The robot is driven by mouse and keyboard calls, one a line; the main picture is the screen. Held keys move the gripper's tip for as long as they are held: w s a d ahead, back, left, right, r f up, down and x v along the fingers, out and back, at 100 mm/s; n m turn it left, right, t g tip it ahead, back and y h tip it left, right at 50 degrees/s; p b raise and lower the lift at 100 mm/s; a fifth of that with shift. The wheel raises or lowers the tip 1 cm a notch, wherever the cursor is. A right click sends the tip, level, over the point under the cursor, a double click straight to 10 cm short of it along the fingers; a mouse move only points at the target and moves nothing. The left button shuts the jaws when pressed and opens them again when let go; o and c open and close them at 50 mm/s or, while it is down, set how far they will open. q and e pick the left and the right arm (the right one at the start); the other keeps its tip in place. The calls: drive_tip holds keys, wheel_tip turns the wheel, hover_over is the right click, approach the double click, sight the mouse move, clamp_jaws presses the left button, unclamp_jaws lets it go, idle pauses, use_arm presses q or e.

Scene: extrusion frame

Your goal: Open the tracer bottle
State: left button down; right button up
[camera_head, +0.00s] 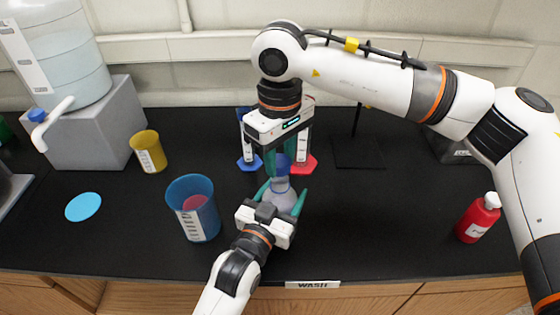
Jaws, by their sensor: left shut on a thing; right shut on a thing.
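A small translucent grey-violet bottle (281,187) with a blue-violet cap (281,163) stands upright near the middle of the bench; I take it to be the tracer bottle. My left gripper (283,197) comes from the front and is shut on the bottle body, with a green finger on each side. My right gripper (282,160) points straight down from above and is shut on the cap. The fingers hide parts of the cap and bottle. I cannot tell whether the cap is loose, or whether the bottle's base touches the bench.
A blue beaker (187,191) with reddish contents stands close to the left. Behind are cylinders with a blue base (249,164) and red base (302,166). A yellow beaker (149,151), blue disc (83,207) and carboy (62,62) are left; a red bottle (478,218) is right.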

use_arm(q)
drive_tip(key=shift+f, duration=0.1)
use_arm(e)
wheel_tip(320, 180, up, 2)
drive_tip(key=shift+r, duration=0.2)
use_arm(q)
drive_tip(key=shift+c, duration=1.2)
unclamp_jaws()
